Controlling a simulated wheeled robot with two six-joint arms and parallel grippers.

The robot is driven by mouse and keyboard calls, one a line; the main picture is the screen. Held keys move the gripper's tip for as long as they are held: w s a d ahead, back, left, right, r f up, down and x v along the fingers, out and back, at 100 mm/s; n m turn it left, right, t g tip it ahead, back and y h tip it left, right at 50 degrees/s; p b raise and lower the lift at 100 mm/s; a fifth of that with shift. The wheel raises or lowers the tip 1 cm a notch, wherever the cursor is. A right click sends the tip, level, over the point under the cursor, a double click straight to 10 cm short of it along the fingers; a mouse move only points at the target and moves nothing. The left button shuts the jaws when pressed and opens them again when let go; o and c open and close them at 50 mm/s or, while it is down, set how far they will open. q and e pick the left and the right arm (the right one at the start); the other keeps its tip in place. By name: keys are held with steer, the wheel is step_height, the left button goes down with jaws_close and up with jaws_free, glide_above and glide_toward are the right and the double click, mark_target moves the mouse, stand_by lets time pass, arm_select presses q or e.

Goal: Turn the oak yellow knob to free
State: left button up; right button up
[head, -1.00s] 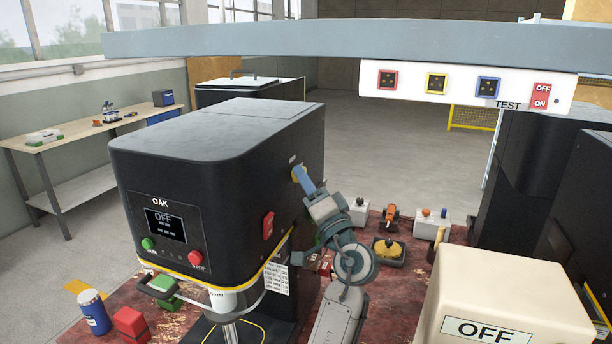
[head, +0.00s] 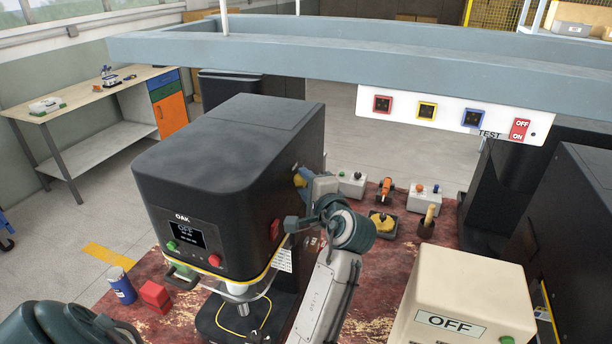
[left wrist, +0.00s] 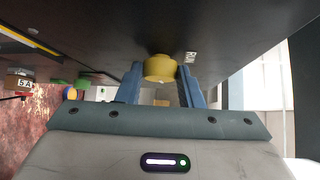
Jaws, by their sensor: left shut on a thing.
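The OAK machine (head: 215,150) is a black seamer head with a small screen that reads OFF. Its yellow knob (left wrist: 158,68) sits on the machine's right side wall and shows between blue fingers in the left wrist view. Only a bit of yellow shows in the head view (head: 301,174). My left gripper (left wrist: 160,82) is shut on the knob, one finger on each side; it also shows against the side wall in the head view (head: 304,179). The knob's pointer and any marks around it are too small or hidden to read. My right gripper is not in view.
A red switch (head: 275,229) is on the same wall below the knob. A beige OFF box (head: 465,285) stands at front right. Small control boxes (head: 352,184) stand behind my arm. A blue-grey beam (head: 330,55) with a white test panel (head: 450,115) crosses above.

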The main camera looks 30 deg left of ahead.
arm_select(q)
steer(key=shift+r+m, duration=0.1)
steer(key=shift+m, duration=0.2)
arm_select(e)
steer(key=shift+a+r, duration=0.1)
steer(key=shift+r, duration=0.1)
arm_select(q)
steer(key=shift+g+h, duration=0.3)
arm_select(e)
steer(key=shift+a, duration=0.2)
arm_select(q)
steer(key=o, duration=1)
steer(key=shift+c, duration=0.2)
steer(key=shift+w, duration=0.1)
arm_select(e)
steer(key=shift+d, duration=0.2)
